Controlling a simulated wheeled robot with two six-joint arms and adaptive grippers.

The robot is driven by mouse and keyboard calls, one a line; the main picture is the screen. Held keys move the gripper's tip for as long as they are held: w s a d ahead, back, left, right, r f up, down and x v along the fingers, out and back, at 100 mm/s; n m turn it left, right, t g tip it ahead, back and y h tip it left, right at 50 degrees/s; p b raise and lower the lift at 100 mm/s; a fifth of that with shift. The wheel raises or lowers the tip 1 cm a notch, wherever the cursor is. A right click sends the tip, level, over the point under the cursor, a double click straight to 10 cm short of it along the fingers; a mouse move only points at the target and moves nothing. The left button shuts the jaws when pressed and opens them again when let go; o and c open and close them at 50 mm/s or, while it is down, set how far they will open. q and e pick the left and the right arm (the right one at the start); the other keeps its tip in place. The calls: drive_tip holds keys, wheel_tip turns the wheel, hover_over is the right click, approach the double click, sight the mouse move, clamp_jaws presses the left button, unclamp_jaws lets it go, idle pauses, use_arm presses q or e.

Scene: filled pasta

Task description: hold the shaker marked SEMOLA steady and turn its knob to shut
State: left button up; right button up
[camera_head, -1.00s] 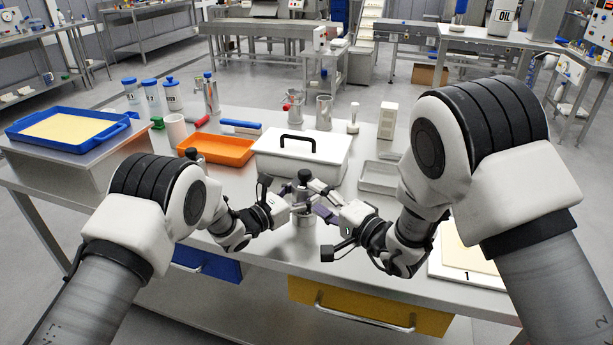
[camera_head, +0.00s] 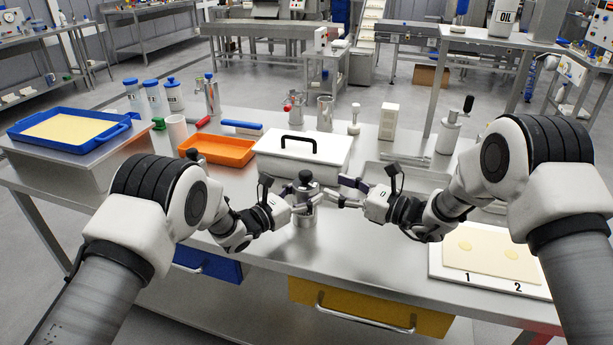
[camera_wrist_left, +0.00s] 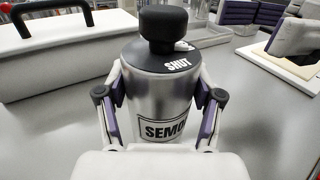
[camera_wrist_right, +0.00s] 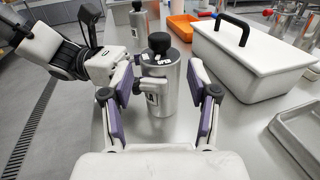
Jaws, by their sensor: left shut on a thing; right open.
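The SEMOLA shaker (camera_head: 304,219) stands upright at the table's front, a metal cylinder with a black knob (camera_head: 305,176) on top. My left gripper (camera_head: 304,203) is shut around the shaker's body, one finger each side. My right gripper (camera_head: 333,194) is open, just right of the shaker; its view shows the shaker (camera_wrist_right: 170,95) ahead between the spread fingers, the knob not held.
A white lidded box (camera_head: 300,155) stands right behind the shaker. An orange tray (camera_head: 216,150) is behind left, a metal tray (camera_head: 408,178) behind right. A board (camera_head: 490,268) marked 1 and 2 lies front right.

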sight(306, 176)
drive_tip(key=x, duration=0.9)
drive_tip(key=shift+a, duration=0.1)
clamp_jaws()
